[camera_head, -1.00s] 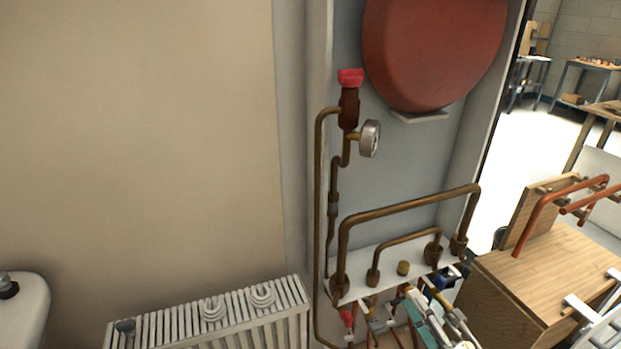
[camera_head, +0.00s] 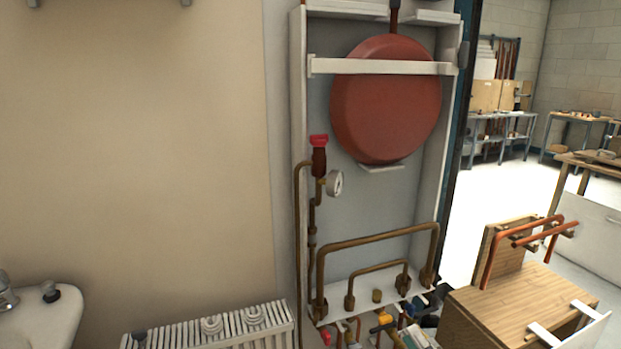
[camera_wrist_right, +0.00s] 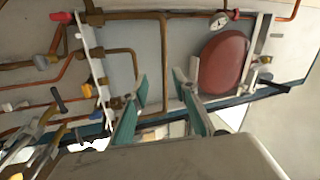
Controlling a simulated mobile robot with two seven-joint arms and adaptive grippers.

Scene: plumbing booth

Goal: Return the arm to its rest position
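My right gripper (camera_head: 416,336) shows only in part at the bottom of the head view, in front of the lower pipes and valves. In the right wrist view its two teal fingers (camera_wrist_right: 160,88) are spread apart with nothing between them. The wall unit, with its red round tank (camera_wrist_right: 222,64) and copper pipes, lies beyond the fingers. My left gripper is in neither view.
The boiler unit holds a red tank (camera_head: 386,100), a gauge (camera_head: 335,183) and brass pipes (camera_head: 375,240). A radiator (camera_head: 215,330) and sink (camera_head: 45,322) stand left. A wooden bench (camera_head: 520,305) with copper pipes stands right. Open floor lies behind it.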

